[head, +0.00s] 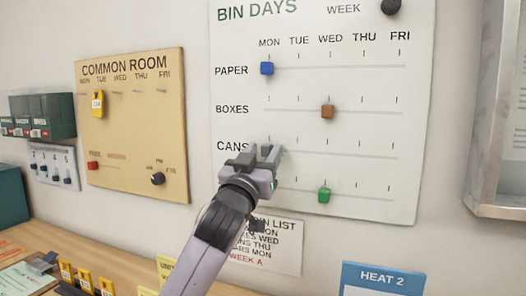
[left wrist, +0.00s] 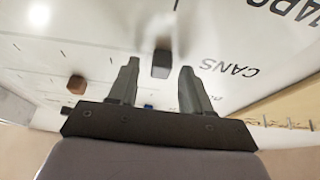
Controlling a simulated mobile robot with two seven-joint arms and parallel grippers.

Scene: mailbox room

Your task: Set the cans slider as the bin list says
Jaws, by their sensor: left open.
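The white BIN DAYS board (head: 415,125) has MON to FRI columns and PAPER, BOXES and CANS rows. My left gripper (head: 262,154) is open at the left part of the CANS row, near the MON column, and hides the cans slider there in the head view. In the left wrist view a dark grey knob (left wrist: 161,63), apparently the cans slider, shows between the fingers' tips; contact cannot be told. The bin list (head: 275,246) below is partly covered by my arm; it shows "BOXES WED", "THU", "JARS MON" and "WEEK A", some letters hidden.
The blue paper slider (head: 267,68) is at MON, the brown boxes slider (head: 327,111) at WED. A green slider (head: 324,195) is at WED on the bottom row. A black WEEK knob (head: 391,6) is at top right. The COMMON ROOM board (head: 130,140) hangs left.

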